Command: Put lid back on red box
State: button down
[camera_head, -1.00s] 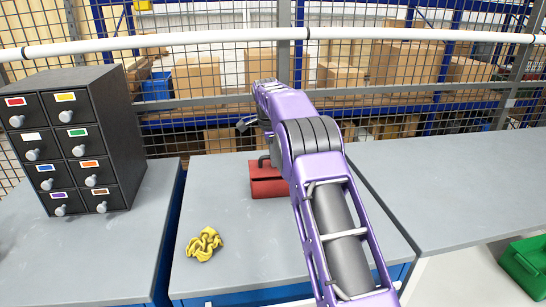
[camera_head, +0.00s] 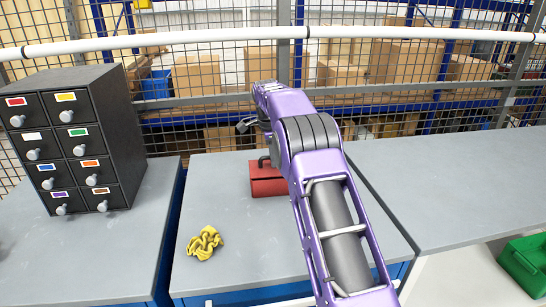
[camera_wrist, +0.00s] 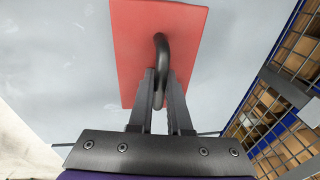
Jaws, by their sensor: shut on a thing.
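The red box (camera_head: 268,187) stands on the middle grey worktop, partly hidden behind my purple arm. A red lid (camera_wrist: 183,48) with a dark curved handle (camera_wrist: 161,60) fills the upper middle of the wrist view. My gripper (camera_wrist: 162,88) is shut on the handle, its two fingers on either side of it. In the head view the handle shows just above the red box, and the lid appears to lie on or very close to its top. Whether the lid is fully seated cannot be told. The gripper fingers are hidden by my arm in the head view.
A crumpled yellow cloth (camera_head: 205,243) lies on the worktop (camera_head: 240,265) in front of the box. A black drawer cabinet (camera_head: 85,140) stands on the left. A green crate (camera_head: 526,262) is at lower right. A wire mesh fence (camera_head: 215,90) runs behind the worktops.

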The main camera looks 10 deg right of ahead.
jog(key=shift+f, duration=0.25)
dwell(0.7)
jog(key=shift+c, duration=1.5)
grip_release()
jog(key=shift+r, duration=3.5)
jog(key=shift+r, duration=0.1)
